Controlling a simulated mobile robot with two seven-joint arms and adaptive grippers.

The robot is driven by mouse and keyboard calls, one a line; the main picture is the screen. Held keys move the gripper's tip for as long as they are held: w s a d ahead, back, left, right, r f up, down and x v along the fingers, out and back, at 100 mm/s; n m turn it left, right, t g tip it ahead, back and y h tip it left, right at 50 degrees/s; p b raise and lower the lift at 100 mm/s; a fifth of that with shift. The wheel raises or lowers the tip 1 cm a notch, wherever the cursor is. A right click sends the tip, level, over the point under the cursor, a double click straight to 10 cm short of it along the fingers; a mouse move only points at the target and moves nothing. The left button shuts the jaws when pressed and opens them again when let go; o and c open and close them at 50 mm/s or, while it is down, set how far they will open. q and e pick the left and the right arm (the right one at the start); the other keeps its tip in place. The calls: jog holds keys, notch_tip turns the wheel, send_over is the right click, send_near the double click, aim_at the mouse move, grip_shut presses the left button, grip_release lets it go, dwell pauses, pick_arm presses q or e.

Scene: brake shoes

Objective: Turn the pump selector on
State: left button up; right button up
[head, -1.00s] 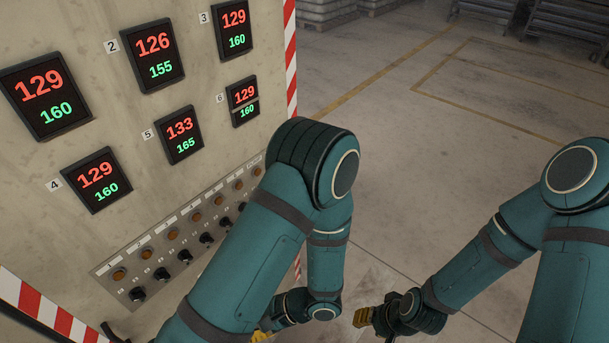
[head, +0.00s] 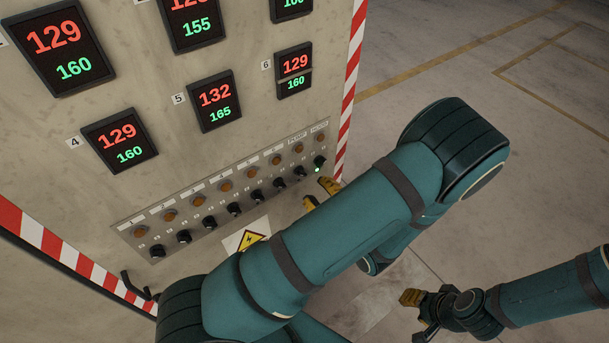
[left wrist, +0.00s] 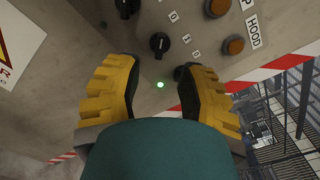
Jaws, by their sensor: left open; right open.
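The pump selector (head: 300,171) is a black knob, second from the right end of the panel's knob row. It also shows in the left wrist view (left wrist: 160,43), above the gap between my fingers; I cannot tell its setting. The hood selector (head: 320,162) is the end knob, with a lit green light (head: 317,170) below it. My left gripper (head: 320,194) is open and empty, just below these two knobs. In the left wrist view the hood selector (left wrist: 185,72) sits at my right fingertip; contact is unclear. My right gripper (head: 414,300) is open, away from the panel.
The grey panel (head: 128,238) carries several more black knobs and amber lamps. Digital displays (head: 120,140) sit above it. A warning sign (head: 251,240) is below. Red-white striped edging (head: 350,80) borders the cabinet. Open floor (head: 440,60) lies to the right.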

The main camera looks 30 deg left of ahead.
aim_at(304, 175)
pick_arm(q)
jog(key=x, duration=0.6)
grip_shut()
